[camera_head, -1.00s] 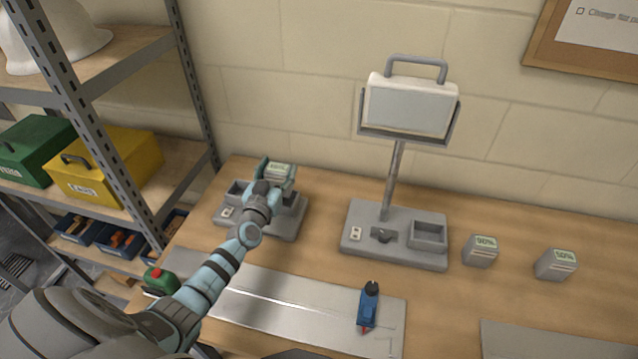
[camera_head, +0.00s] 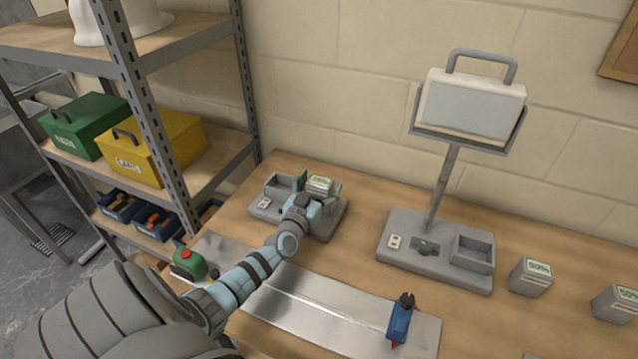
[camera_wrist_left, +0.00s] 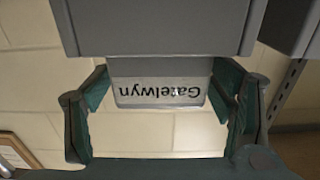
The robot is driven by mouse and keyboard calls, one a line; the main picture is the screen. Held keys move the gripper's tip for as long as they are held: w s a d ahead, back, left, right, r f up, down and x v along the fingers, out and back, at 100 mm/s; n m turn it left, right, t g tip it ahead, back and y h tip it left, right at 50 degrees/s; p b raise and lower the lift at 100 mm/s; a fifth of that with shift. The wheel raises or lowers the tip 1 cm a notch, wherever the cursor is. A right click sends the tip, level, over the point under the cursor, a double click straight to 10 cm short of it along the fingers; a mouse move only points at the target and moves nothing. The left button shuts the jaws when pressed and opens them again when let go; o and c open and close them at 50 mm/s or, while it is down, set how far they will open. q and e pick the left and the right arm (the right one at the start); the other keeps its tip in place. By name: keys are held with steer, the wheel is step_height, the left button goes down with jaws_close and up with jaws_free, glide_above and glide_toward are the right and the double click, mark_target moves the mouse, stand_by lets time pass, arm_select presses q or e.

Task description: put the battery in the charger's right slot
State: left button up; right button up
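The charger (camera_head: 266,210) stands at the back left of the bench. Its left slot (camera_head: 279,184) looks empty. A battery (camera_head: 320,184) with a green-lettered label sits upright in the right slot, its upper part standing out. In the left wrist view the battery (camera_wrist_left: 160,92), marked "Gatelwyn", appears upside down against the grey slot housing (camera_wrist_left: 150,28). My left gripper (camera_head: 319,188) is at the battery, one finger on either side. In the wrist view the fingers (camera_wrist_left: 160,100) look spread, with narrow gaps beside the battery. My right gripper is out of view.
A lamp (camera_head: 472,105) on a grey base (camera_head: 420,262) stands right of the charger. Two more batteries (camera_head: 531,277) (camera_head: 615,303) stand farther right. A blue tool (camera_head: 400,320) lies on a metal plate (camera_head: 330,310). A shelf (camera_head: 215,165) with toolboxes borders the bench's left.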

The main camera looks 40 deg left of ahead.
arm_select(q)
steer(key=shift+r, duration=0.15)
steer(key=shift+s+d+p, duration=0.15)
steer(key=shift+s+p, duration=0.05)
steer(key=shift+p, duration=0.1)
steer(key=p+v, duration=0.3)
steer(key=v, duration=0.8)
steer(key=shift+s+p, duration=0.25)
steer(key=shift+p, duration=0.1)
steer(key=shift+d+r, duration=0.1)
steer(key=shift+r, duration=0.05)
